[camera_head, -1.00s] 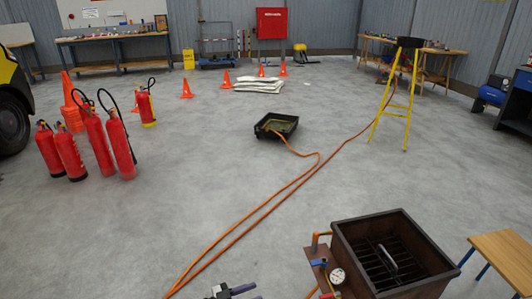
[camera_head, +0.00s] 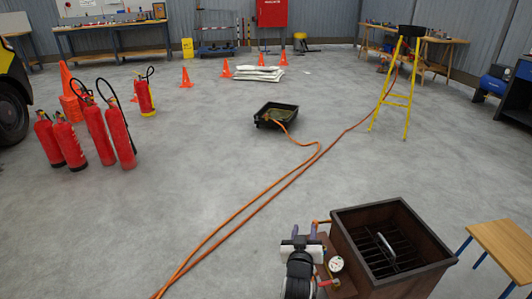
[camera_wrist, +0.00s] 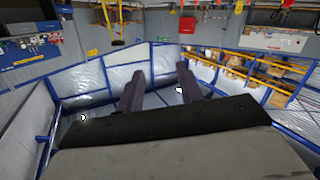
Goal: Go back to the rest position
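My gripper (camera_head: 304,230) shows at the lower middle of the head view, left of the dark metal burner box (camera_head: 392,250) and in front of part of its valve and gauge panel. In the wrist view, the two dark fingers of my gripper (camera_wrist: 160,78) stand apart with nothing between them. I cannot tell how far it is from the panel. The wrist view looks out at walls, blue frames and shelves with boxes.
An orange hose (camera_head: 240,215) runs across the floor to a black tray (camera_head: 276,115). Several red extinguishers (camera_head: 118,135) stand at left. A yellow stand (camera_head: 397,98) is at right back, and a wooden bench (camera_head: 502,245) at right front. Mid-floor is mostly clear.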

